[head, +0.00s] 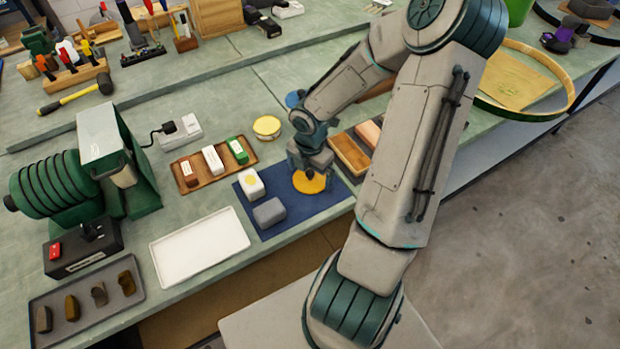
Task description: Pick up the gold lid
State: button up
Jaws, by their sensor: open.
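A round gold-orange disc, which looks like the gold lid (312,185), lies flat on the dark blue mat (297,221), near its right side. My gripper (308,172) is directly over the disc and covers part of its far edge. The gripper is open. The fingertips are small in the picture, and I cannot tell whether they touch the disc. A round tin (267,127) with a pale yellow top stands on the bench behind the mat.
A white block with a yellow spot (251,184) and a grey block (269,212) sit on the mat. A wooden tray (190,162) with small blocks is to the left. Wooden blocks (349,154) lie close right. An empty white tray (199,246) stands front left.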

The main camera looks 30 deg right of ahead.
jog(key=c, duration=0.8)
jog(key=shift+c, duration=0.3)
